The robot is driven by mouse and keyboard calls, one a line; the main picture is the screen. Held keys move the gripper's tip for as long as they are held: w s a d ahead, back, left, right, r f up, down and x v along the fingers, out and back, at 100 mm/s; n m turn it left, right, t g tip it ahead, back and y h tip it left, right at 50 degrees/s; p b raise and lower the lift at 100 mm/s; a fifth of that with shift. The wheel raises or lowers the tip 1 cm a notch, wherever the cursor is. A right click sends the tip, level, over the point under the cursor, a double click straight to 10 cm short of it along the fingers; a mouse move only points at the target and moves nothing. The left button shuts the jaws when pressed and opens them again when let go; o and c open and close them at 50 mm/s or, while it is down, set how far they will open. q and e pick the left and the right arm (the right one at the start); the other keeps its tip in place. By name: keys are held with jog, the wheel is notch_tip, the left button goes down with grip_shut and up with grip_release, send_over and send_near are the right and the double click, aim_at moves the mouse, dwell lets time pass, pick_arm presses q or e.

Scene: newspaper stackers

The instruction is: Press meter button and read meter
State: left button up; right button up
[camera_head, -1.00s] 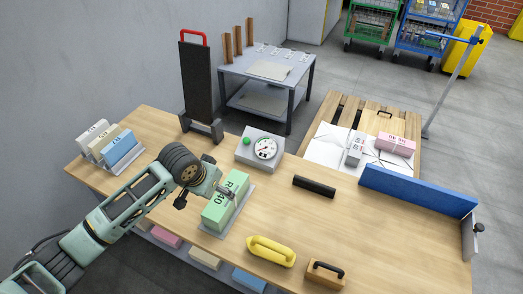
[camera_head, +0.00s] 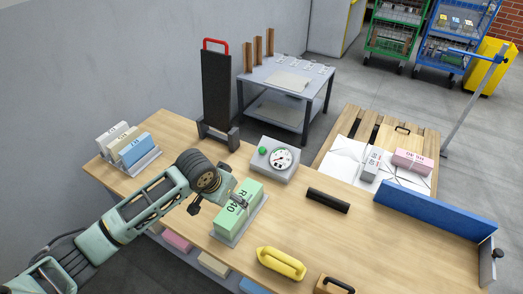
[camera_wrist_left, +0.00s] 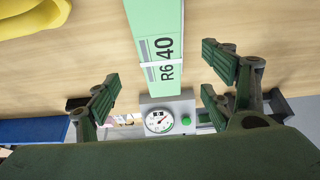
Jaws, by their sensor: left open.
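The meter (camera_head: 275,159) is a grey box on the wooden table with a round white dial (camera_head: 281,157) and a green button (camera_head: 262,151) on its top. It also shows in the left wrist view (camera_wrist_left: 168,104), with the dial and the green button (camera_wrist_left: 186,120) between my fingers. The dial's reading is too small to tell. My left gripper (camera_head: 232,199) is open beside a green bundle marked R6 40 (camera_head: 241,203), in front of the meter. In the left wrist view the spread fingers (camera_wrist_left: 165,95) hold nothing. My right gripper is not in view.
The green bundle stands on a grey tray (camera_head: 224,239). A black bar (camera_head: 328,201), a yellow handled tool (camera_head: 281,263) and a blue fence (camera_head: 438,217) are on the table. Bare tabletop lies left of the meter.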

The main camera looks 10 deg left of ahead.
pick_arm(q)
grip_shut()
dwell(0.6)
dwell(1.2)
